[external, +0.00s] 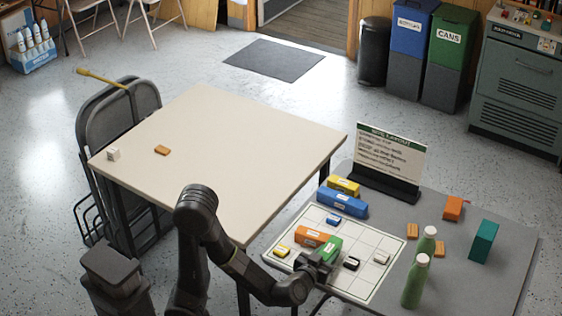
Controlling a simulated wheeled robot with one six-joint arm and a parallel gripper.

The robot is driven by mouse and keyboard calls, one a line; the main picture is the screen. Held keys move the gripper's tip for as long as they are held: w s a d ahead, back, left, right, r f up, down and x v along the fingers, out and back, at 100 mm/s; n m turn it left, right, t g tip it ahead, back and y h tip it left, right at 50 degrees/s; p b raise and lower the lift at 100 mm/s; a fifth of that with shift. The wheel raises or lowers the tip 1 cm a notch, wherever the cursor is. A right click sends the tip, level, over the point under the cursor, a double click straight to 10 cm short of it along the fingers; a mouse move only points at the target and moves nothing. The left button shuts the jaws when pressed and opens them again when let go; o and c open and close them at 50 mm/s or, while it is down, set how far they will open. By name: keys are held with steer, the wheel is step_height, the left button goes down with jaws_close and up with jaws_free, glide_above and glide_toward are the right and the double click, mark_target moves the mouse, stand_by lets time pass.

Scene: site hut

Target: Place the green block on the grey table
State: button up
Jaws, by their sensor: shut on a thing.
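The green block (329,249) has a white label on top and is over the white gridded board on the grey table (455,283). My gripper (319,262) is shut on the green block, reaching in from the front left. The jaws hide the near end of the block. I cannot tell whether the block rests on the board or is slightly above it.
An orange block (312,236) is close left of the green one. Blue (342,203) and yellow blocks lie behind. Two green bottles (415,281), a teal block (483,241) and a sign (388,160) stand on the grey table. The cream table (220,145) is mostly bare.

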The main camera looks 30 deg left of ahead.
mark_target(327, 251)
step_height(327, 251, up, 8)
steer(key=p, duration=0.3)
steer(key=shift+r+p, duration=0.1)
steer(key=shift+p, duration=0.2)
steer(key=shift+w+r, duration=0.15)
steer(key=shift+r, duration=0.1)
steer(key=w+a+r+n+y+p, duration=0.1)
steer(key=w+a+r+p, duration=0.4)
steer(key=w+p, duration=0.5)
steer(key=w+a+r+p, duration=0.55)
steer(key=w+p, duration=0.25)
steer(key=p, duration=0.4)
steer(key=w+a+m+h+p, duration=0.1)
steer(key=a+p, duration=1.8)
steer(key=p, duration=0.1)
steer(key=s+f+b, duration=0.2)
steer(key=s+f, duration=0.2)
steer(key=f, duration=0.5)
steer(key=shift+s+a+b, duration=0.25)
steer(key=shift+s+b, duration=0.05)
steer(key=shift+s, duration=0.05)
steer(key=shift+d, duration=0.1)
